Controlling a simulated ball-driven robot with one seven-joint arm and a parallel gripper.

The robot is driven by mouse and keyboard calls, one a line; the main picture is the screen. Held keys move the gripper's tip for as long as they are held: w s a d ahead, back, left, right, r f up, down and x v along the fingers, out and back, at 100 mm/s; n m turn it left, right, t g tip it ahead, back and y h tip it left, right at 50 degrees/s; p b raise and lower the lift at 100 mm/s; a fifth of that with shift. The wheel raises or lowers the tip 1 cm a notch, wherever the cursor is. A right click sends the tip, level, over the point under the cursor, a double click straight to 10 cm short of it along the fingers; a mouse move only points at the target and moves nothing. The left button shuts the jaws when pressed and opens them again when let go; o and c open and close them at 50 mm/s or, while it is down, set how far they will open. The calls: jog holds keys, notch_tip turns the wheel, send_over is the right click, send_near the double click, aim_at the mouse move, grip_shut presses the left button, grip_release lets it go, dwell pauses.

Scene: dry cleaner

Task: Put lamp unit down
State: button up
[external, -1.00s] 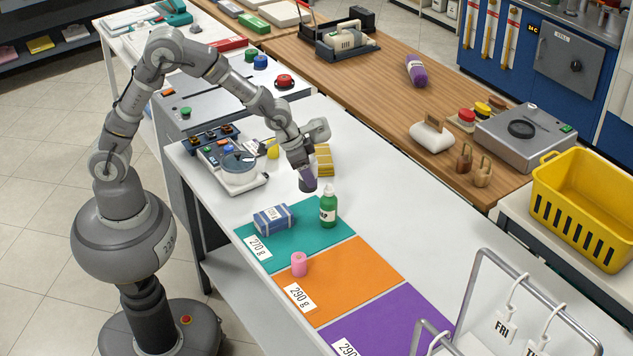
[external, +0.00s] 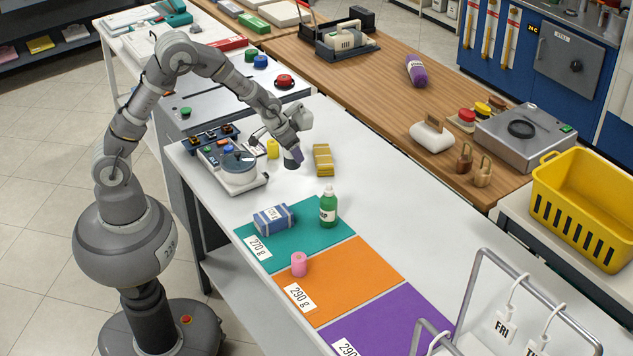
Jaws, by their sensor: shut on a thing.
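My gripper (external: 293,150) is shut on a small dark, purplish cylinder, which I take to be the lamp unit (external: 294,158). It is at the far part of the white table (external: 385,215), between the scale-like device on the left and a yellow-brown stack on the right. My wrist and fingers hide part of it. The held thing is low over the table top; I cannot tell whether it touches.
A blue box (external: 273,219) and green bottle (external: 328,208) stand on the teal mat (external: 298,240); a pink roll (external: 298,264) is on the orange mat (external: 345,280).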

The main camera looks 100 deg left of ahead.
notch_tip(320, 180, down, 9)
jog(key=b, duration=0.3)
jog(key=shift+f, duration=0.1)
jog(key=shift+f+b, duration=0.15)
jog(key=shift+b, duration=0.2)
jog(key=o, duration=1.1)
